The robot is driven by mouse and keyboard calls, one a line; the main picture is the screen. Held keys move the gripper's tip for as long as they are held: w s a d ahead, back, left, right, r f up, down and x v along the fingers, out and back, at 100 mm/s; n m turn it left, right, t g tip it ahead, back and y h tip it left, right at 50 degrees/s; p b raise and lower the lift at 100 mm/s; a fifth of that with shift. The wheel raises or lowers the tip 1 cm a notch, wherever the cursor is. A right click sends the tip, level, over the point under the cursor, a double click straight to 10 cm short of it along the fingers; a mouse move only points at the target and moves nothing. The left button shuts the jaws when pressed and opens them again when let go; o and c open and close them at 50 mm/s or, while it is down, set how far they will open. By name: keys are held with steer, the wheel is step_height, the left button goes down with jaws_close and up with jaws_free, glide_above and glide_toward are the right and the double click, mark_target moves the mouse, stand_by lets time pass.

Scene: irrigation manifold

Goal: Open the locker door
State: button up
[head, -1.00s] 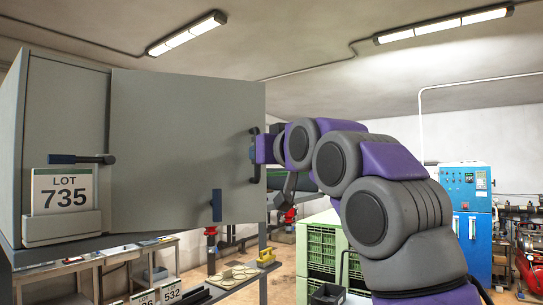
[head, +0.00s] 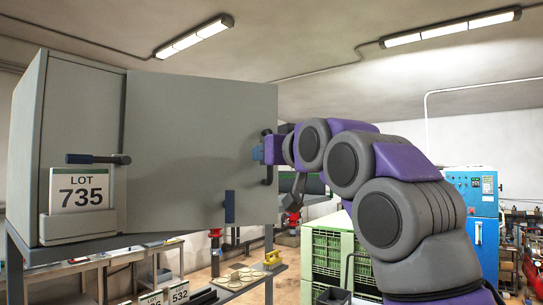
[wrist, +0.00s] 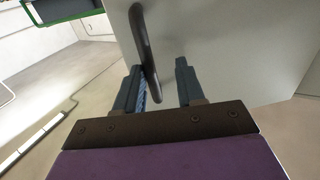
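The locker is a large grey cabinet (head: 30,150) at the left of the head view. Its broad flat door panel (head: 180,150) fills the middle left. A dark bar handle (head: 267,172) stands at the panel's right edge; it also shows in the wrist view as a curved dark bar (wrist: 146,50). My gripper (head: 262,150) is at this handle, reaching from the right. In the wrist view my gripper's fingers (wrist: 160,84) are apart, with the bar between them. The bar is close to the left finger, and a gap shows at the right finger. I cannot tell how far the door stands open.
A dark lever (head: 98,159) and a "LOT 735" card (head: 80,188) are on the narrower left panel. A small blue handle (head: 229,207) is low on the door. Green crates (head: 328,250) and a blue control cabinet (head: 478,200) stand at the right. Benches stand below the locker.

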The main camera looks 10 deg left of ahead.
steer(key=shift+d, duration=0.1)
steer(key=d+b+v, duration=0.1)
steer(key=b+v, duration=0.6)
steer(key=v, duration=1.3)
steer(key=shift+w, duration=0.3)
stand_by(1.4)
steer(key=shift+d, duration=0.15)
stand_by(0.3)
steer(key=v, duration=1.7)
steer(key=shift+s, duration=0.15)
steer(key=shift+f, duration=0.15)
